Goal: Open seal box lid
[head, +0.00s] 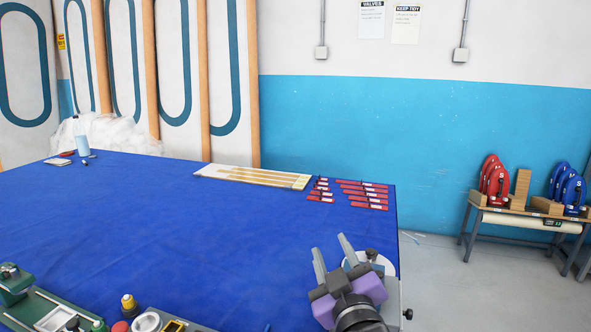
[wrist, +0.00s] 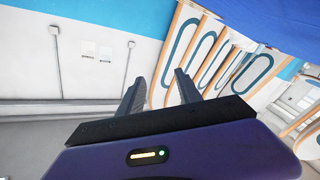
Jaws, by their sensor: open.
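My gripper (head: 330,246) is at the lower right of the head view, over the right front part of the blue table. Its two grey fingers are apart with nothing between them. In the wrist view my gripper (wrist: 161,77) is tilted and faces the wall and the tall boards, with its fingers spread and empty. I cannot make out a seal box or its lid for certain in either view. A green tray (head: 40,306) with small parts is at the lower left of the head view, cut off by the picture edge.
Red strips (head: 365,194) lie at the table's right back edge, beside a pale panel with yellow strips (head: 250,177). A white round piece (head: 382,264) is partly hidden behind my gripper. The blue table's (head: 190,225) middle is clear. A side bench (head: 530,216) holds red and blue boards.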

